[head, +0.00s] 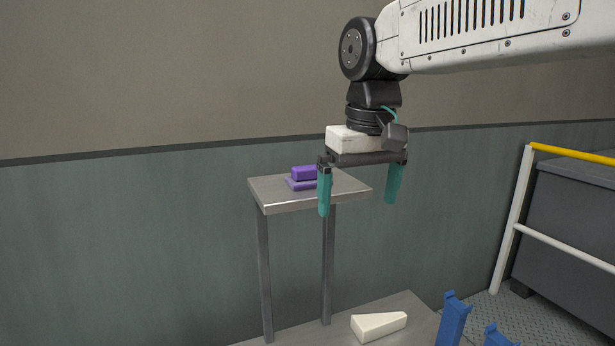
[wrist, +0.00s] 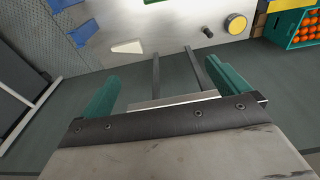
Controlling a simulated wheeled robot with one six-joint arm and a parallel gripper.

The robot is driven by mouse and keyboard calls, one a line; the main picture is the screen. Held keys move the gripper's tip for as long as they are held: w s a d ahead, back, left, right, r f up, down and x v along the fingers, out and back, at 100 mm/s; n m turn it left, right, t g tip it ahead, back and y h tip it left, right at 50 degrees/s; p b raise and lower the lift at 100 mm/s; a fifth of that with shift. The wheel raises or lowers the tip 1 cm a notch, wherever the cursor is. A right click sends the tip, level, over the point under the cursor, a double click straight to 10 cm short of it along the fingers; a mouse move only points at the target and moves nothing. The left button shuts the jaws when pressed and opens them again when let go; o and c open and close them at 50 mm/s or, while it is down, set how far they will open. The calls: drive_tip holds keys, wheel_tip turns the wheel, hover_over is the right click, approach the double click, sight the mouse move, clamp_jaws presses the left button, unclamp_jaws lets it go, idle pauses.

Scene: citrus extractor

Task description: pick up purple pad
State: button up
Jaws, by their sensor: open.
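A purple pad (head: 304,173) sits on a small grey metal stand (head: 273,194) in the head view. It has a brighter purple block on top and a flatter, duller purple part beneath. My gripper (head: 357,207) has teal fingers spread wide apart with nothing between them. It appears in front of and to the right of the pad, and its left finger overlaps the stand's top in the picture. In the wrist view, my gripper (wrist: 168,92) also shows its fingers apart. The stand's edge (wrist: 175,101) shows between them there, and the pad is not visible.
A cream wedge (head: 378,326) lies on the lower surface below the stand, near blue brackets (head: 453,318). A railing with a yellow top bar (head: 572,153) stands at the right. The wrist view shows a yellow round button (wrist: 236,23) and a teal crate of oranges (wrist: 288,38).

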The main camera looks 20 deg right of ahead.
wheel_tip(320, 180, up, 8)
hover_over(309, 166)
drive_tip(key=s, duration=0.2)
drive_tip(key=shift+w+d+f, duration=0.2)
drive_tip(key=shift+w+d, duration=0.05)
drive_tip(key=shift+d, duration=0.05)
drive_tip(key=shift+w+f, duration=0.15)
drive_tip(key=shift+w, duration=0.1)
drive_tip(key=f, duration=0.7)
drive_tip(key=shift+w+a+f, duration=0.1)
drive_tip(key=shift+w+a, duration=0.25)
drive_tip(key=shift+w, duration=0.05)
drive_tip(key=c, duration=1)
